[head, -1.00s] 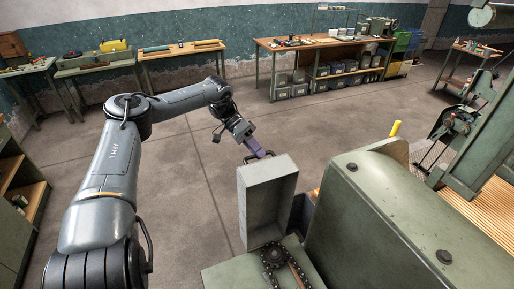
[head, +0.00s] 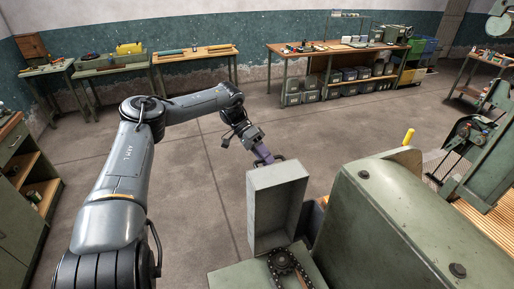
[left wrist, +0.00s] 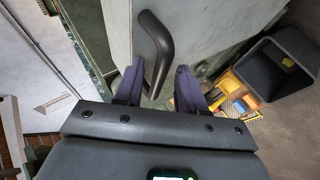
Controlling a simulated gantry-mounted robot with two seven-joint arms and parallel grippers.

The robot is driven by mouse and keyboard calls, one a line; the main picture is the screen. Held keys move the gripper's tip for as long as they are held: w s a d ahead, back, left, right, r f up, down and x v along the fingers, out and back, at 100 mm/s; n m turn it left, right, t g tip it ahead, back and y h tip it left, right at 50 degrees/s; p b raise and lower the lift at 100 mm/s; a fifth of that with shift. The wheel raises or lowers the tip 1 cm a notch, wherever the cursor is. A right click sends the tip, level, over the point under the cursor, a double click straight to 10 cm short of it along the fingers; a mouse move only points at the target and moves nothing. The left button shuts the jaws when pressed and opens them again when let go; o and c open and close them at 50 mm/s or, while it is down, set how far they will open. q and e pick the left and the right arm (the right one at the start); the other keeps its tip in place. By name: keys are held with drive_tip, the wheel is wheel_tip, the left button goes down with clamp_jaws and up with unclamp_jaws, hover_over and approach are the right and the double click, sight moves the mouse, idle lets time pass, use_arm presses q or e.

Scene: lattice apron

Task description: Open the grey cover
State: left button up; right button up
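The grey cover (head: 275,205) is a box-like shell in the head view. It stands upright with its hollow side towards me, and a sprocket and chain (head: 285,262) show below it. My left gripper (head: 267,158) is just behind the cover's top edge, its purple fingers partly hidden. In the left wrist view, the cover's pale outer face (left wrist: 200,25) carries a dark bent handle (left wrist: 158,45). The fingers of my left gripper (left wrist: 160,70) are apart, with the handle's lower part between them and gaps visible beside it. My right gripper is not in view.
A large green machine housing (head: 400,215) stands to the right of the cover, with a yellow peg (head: 408,137) behind it. A dark open bin (left wrist: 265,70) shows at right in the wrist view. Workbenches line the far wall; the floor between is clear.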

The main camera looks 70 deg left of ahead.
use_arm(q)
drive_tip(key=b+v, duration=0.1)
drive_tip(key=v, duration=0.9)
drive_tip(key=shift+f, duration=0.1)
